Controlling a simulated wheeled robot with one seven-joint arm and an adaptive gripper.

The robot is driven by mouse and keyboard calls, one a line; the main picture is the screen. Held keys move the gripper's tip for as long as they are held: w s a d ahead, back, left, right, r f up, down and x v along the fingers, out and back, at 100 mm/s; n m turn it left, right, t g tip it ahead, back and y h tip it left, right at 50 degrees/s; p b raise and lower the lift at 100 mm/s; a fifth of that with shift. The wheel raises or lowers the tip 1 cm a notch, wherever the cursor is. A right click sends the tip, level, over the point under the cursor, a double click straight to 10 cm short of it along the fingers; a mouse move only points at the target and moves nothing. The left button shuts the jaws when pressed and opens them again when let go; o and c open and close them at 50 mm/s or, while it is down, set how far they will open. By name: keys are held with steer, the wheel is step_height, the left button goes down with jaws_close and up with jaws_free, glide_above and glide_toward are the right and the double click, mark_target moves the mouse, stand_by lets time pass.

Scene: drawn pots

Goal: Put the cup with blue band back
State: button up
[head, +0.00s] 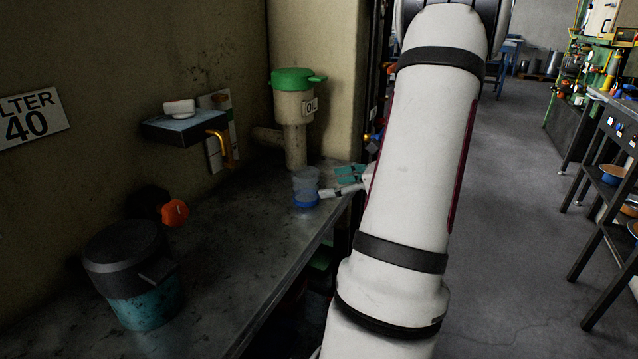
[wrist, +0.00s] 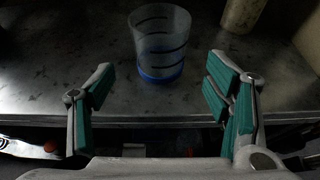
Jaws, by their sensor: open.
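The cup with the blue band (head: 306,188) is a clear, see-through cup with blue around its base. It stands upright on the dark metal counter (head: 215,270) near its front edge. In the wrist view the cup (wrist: 160,45) stands ahead of my gripper (wrist: 160,95), roughly centred between the two teal-padded fingers. The fingers are spread apart and hold nothing. In the head view my gripper (head: 345,183) is just right of the cup, partly hidden by my arm.
A dark pot with a teal base (head: 135,275) is at the counter's near left. A wall shelf (head: 183,128) holds a white object. The counter middle is clear. Racks stand at right.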

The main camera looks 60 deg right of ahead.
steer(key=w+a+r+n+g+y, duration=0.1)
steer(key=a+r+n+g+y, duration=0.15)
steer(key=a+n, duration=0.55)
steer(key=w+a+r+n+g+y, duration=0.1)
steer(key=a+r+n+g+y, duration=0.15)
steer(key=a, duration=1.05)
steer(key=w+a+r+n+g+y, duration=0.15)
steer(key=a+r+n+g, duration=0.25)
steer(key=a+n, duration=0.45)
steer(key=s+a+n+g+h, duration=0.35)
steer(key=s+a+n, duration=0.3)
steer(key=a, duration=0.45)
steer(key=s+f+n+h, duration=0.1)
steer(key=s+n+h, duration=0.3)
steer(key=s+n, duration=0.5)
steer(key=shift+s+a+f, duration=0.2)
steer(key=shift+a, duration=0.25)
steer(key=shift+n, duration=0.25)
step_height(320, 180, up, 20)
steer(key=t+p, duration=0.3)
steer(key=p, duration=1.5)
steer(key=shift+a+p, duration=0.2)
steer(key=shift+p, duration=0.15)
